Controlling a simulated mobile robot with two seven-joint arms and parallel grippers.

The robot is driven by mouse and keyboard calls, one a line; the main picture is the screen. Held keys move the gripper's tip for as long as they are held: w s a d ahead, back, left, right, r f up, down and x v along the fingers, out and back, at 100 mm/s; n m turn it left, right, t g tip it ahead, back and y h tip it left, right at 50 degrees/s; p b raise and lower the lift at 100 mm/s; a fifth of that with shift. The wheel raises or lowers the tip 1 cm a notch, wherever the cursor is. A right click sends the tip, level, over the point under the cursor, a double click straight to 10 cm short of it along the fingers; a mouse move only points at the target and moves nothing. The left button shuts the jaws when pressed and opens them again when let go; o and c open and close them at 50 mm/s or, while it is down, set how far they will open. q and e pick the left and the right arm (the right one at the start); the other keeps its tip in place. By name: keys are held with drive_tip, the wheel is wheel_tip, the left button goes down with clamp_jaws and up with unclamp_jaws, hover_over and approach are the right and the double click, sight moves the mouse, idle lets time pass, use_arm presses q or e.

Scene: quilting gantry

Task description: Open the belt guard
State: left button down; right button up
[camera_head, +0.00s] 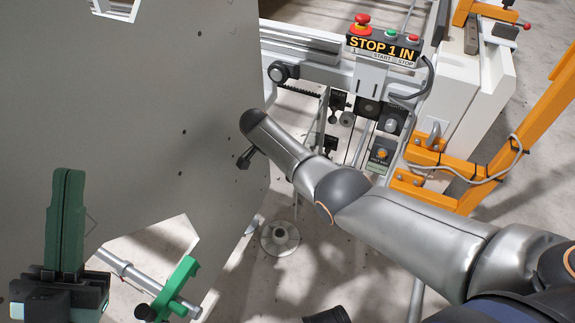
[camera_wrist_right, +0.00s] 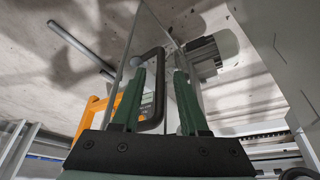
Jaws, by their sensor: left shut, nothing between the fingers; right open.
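The belt guard seems to be the clear panel (camera_wrist_right: 122,72) with dark edges in the right wrist view; I cannot clearly make it out in the head view. A black D-shaped handle (camera_wrist_right: 161,95) is on it. My right gripper (camera_wrist_right: 158,74) is open, with its green fingers on either side of the handle; I cannot tell whether they touch it. In the head view the right gripper is hidden behind the large grey plate, and only its arm shows. My left gripper (camera_head: 68,172) is shut and empty, upright in front of the grey plate at lower left.
The large grey plate (camera_head: 120,110) fills the left side. A control box (camera_head: 384,45) with a red stop button is at top centre. An orange frame (camera_head: 535,120) stands at right. A green clamp (camera_head: 182,285) on a rod is at lower left. Bare floor shows below.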

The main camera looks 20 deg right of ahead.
use_arm(q)
drive_tip(key=w+r+y+p, duration=0.1)
drive_tip(key=p, duration=0.2)
drive_tip(key=w+a+r+n+y+p, duration=0.1)
drive_tip(key=r+y+p, duration=0.1)
drive_tip(key=p, duration=0.1)
drive_tip(key=shift+w+r, duration=0.1)
drive_tip(key=shift+r, duration=0.05)
use_arm(e)
drive_tip(key=v, duration=1.2)
drive_tip(key=shift+r, duration=0.2)
drive_tip(key=shift+a, duration=0.1)
